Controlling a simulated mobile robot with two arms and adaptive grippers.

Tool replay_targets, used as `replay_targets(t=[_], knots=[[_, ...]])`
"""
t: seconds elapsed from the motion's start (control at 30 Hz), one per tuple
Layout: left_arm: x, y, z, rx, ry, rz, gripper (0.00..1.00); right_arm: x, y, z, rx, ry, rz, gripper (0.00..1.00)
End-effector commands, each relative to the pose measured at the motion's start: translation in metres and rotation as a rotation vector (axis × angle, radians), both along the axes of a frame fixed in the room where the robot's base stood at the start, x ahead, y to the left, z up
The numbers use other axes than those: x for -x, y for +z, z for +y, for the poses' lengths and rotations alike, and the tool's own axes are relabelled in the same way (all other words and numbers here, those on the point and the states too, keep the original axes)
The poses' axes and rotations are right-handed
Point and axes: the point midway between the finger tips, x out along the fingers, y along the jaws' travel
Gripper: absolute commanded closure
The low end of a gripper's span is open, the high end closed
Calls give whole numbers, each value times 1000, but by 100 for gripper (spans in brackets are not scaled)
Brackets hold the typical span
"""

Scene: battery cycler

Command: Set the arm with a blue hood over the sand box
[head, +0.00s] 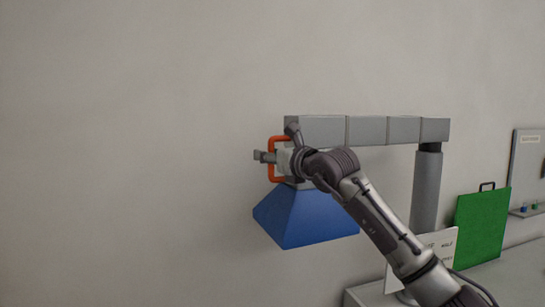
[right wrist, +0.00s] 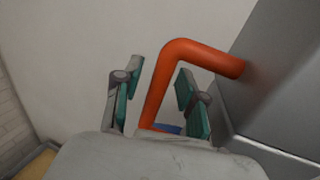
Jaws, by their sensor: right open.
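The grey jointed arm (head: 367,130) runs level from a thick post (head: 426,190) on the right. The blue hood (head: 305,219) hangs under its left end. An orange handle (head: 273,143) is fixed to that end. My right gripper (head: 259,157) is at the handle. In the right wrist view my right gripper (right wrist: 155,95) is open, with the orange handle (right wrist: 158,85) passing between its two fingers. I cannot tell whether a finger touches it. A sliver of blue, likely the hood (right wrist: 168,128), shows low behind the handle.
A white sign (head: 440,245), partly hidden by my right arm, stands near the post. A green panel with a black handle (head: 482,225) stands on the grey bench (head: 515,265) at right. A board with a small shelf (head: 528,170) is on the wall. The left side shows bare wall.

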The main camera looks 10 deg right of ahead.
Motion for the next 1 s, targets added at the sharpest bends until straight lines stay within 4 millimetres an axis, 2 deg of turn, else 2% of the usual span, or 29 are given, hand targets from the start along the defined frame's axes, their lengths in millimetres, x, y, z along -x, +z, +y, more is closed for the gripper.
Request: replay_targets(t=[0.17, 0.6, 0.8, 1.0], knots=[[2, 0, -1, 2, 0, 2, 60, 13, -1, -7, 1, -1, 0, 59], [1, 0, -3, 3, 0, 3, 60, 90, -2, -40, 0, -1, 1, 59], [1, 0, -3, 3, 0, 3, 60, 105, -2, -46, 1, 0, 2, 59], [1, 0, -3, 3, -1, 3, 60, 107, -2, -46, 0, 0, 2, 59]])
